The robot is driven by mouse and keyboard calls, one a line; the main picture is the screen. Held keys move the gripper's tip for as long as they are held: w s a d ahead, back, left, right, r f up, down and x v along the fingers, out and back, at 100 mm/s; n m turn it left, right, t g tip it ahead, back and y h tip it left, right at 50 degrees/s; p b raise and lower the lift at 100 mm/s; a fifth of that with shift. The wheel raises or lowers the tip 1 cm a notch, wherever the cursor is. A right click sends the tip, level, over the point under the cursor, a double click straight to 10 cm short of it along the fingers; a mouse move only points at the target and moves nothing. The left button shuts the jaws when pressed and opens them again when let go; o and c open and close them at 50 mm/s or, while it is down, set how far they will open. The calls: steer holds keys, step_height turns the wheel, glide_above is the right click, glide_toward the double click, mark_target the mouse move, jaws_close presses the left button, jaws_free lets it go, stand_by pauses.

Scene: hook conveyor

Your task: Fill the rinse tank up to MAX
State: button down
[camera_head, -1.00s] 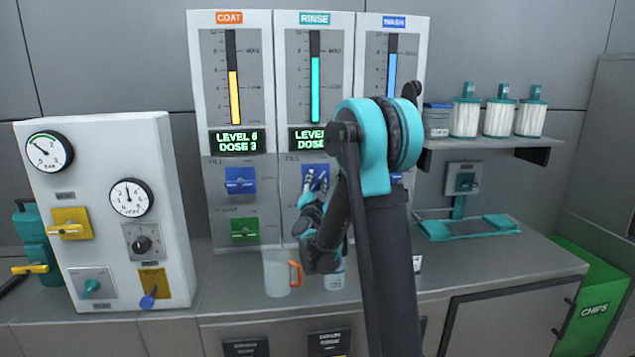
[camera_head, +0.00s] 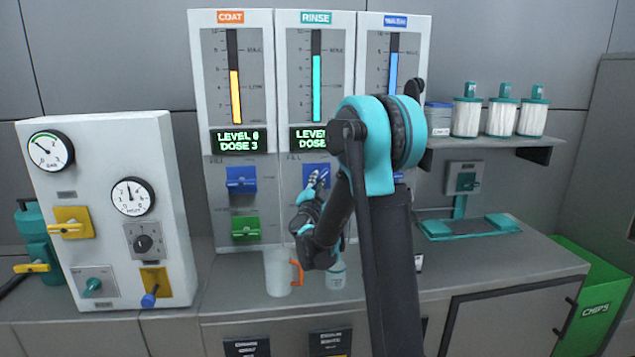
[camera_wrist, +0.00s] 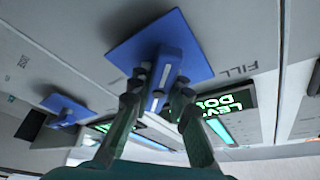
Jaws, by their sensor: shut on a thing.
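The rinse tank (camera_head: 338,92) is the middle white panel, with a teal level bar (camera_head: 316,88) in its gauge. The bar's top is close to the MAX mark, seemingly just below it. Its green display (camera_head: 306,138) is partly hidden by my arm. The blue rinse FILL valve (camera_head: 307,170) sits under the display. My gripper (camera_head: 318,180) is at this valve. In the wrist view, my gripper (camera_wrist: 158,98) has its fingers on both sides of the valve's blue handle (camera_wrist: 163,75), shut on it. The handle's exact angle is hard to tell in the head view.
Coat (camera_head: 205,85) and wash (camera_head: 420,60) panels flank the rinse. A clear jug (camera_head: 278,275) with an orange handle and a bottle (camera_head: 336,278) stand below on the counter. A gauge box (camera_head: 110,230) is at left, a shelf with white canisters (camera_head: 500,117) at right.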

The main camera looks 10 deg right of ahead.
steer(key=m+g, duration=0.1)
steer(key=m, duration=0.4)
steer(key=shift+a+g+h, duration=0.1)
steer(key=shift+g+h, duration=0.3)
steer(key=shift+s+r+m+g, duration=0.1)
steer(key=shift+m+g, duration=0.6)
steer(key=shift+m, duration=1.2)
steer(key=c, duration=1.4)
jaws_free()
steer(key=v, duration=1.2)
